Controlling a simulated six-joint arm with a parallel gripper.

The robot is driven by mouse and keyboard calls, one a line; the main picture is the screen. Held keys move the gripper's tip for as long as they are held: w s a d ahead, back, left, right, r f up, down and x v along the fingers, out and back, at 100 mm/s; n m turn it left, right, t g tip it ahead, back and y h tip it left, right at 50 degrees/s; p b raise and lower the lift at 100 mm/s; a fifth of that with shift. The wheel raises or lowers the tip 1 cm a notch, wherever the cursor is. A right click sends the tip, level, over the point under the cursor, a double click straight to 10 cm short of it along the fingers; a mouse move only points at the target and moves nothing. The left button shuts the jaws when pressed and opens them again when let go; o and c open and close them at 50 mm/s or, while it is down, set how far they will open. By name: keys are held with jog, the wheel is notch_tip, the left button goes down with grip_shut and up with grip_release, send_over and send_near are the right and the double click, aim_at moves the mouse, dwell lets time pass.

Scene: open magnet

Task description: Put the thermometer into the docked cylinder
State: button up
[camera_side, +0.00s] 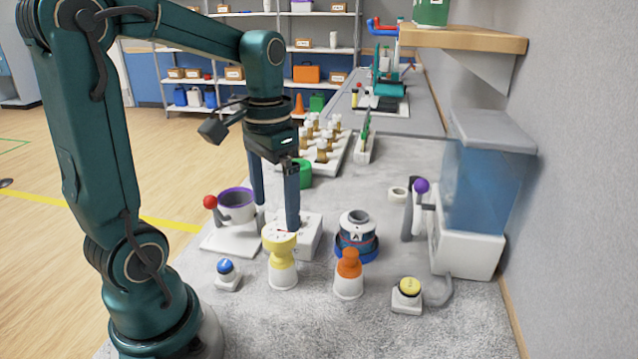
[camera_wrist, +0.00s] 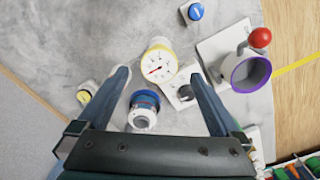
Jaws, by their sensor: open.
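The thermometer (camera_side: 281,250) has a yellow head with a white dial and red needle. It stands upright in a white holder, and its dial faces up in the wrist view (camera_wrist: 158,66). The docked cylinder (camera_side: 356,230), dark blue and white with an "A" label, stands in a blue ring dock to the right of the thermometer. Its round open top shows in the wrist view (camera_wrist: 142,119). My gripper (camera_side: 276,216) is open and empty, fingers pointing down above and slightly behind the thermometer. In the wrist view the fingertips (camera_wrist: 156,70) lie on either side of the dial.
An orange-topped piece (camera_side: 348,272) stands in front of the cylinder. A blue button (camera_side: 227,270) and a yellow button (camera_side: 408,290) flank the front. A purple-rimmed cup (camera_side: 237,205) stands left, a water tank (camera_side: 487,190) right. A white block (camera_side: 311,238) sits behind the thermometer.

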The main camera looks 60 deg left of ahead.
aim_at(279, 255)
notch_tip(279, 255, down, 10)
jog(key=shift+r, duration=0.2)
dwell(0.3)
grip_shut()
